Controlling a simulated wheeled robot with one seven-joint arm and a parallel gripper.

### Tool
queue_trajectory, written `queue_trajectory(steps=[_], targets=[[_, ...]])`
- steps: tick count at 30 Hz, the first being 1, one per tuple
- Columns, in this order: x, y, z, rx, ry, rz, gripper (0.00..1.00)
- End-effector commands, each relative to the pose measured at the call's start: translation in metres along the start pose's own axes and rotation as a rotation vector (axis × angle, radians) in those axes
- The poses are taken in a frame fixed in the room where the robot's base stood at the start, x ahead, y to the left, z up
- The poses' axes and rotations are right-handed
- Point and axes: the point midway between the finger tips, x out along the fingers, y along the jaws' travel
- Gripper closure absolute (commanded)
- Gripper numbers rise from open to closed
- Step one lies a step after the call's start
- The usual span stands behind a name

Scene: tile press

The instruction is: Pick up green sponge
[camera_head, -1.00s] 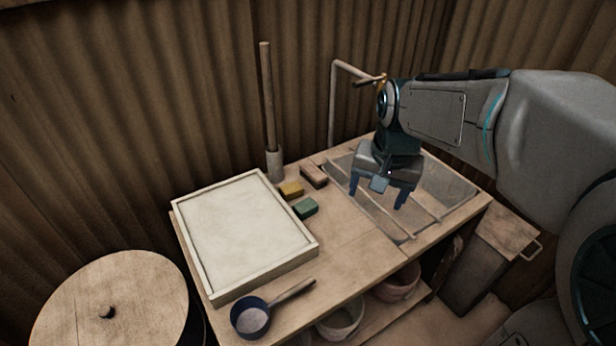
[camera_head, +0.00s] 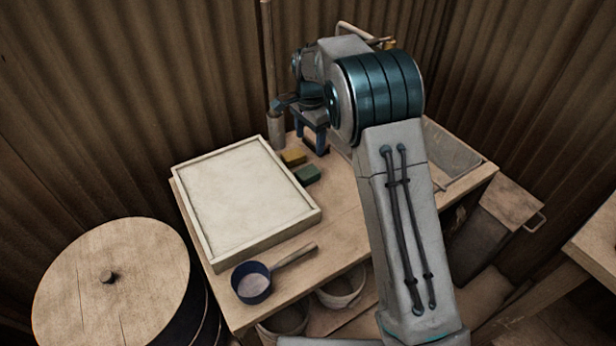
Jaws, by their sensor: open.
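The green sponge (camera_head: 308,175) lies on the wooden worktop (camera_head: 345,222), just right of the white framed tray. A yellow sponge (camera_head: 293,157) lies behind it, close by. My gripper (camera_head: 311,143) is open, fingers pointing down, behind and slightly above the green sponge in the picture. It is apart from the green sponge. It covers the place where a pinkish-brown block lay, so that block is mostly hidden. Whether the fingers touch anything there, I cannot tell.
The white framed tray (camera_head: 245,195) fills the worktop's left part. A dark blue ladle (camera_head: 252,283) lies at the front. An upright pole in a holder (camera_head: 276,128) stands behind the sponges. A sunken basin (camera_head: 452,158) is at right. A round-lidded barrel (camera_head: 110,280) stands left.

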Motion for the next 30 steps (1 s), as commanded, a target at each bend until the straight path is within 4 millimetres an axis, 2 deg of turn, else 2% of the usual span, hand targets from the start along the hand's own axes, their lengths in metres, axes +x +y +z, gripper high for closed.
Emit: queue_trajectory(steps=[5,13,23,30], targets=[[0.021,-0.004,0.001,0.010,-0.001,0.006,0.29],[0.073,-0.003,0.002,0.009,-0.001,0.007,0.29],[0.096,-0.005,0.003,0.007,-0.001,0.004,0.29],[0.130,-0.009,0.006,0.008,-0.001,0.006,0.29]])
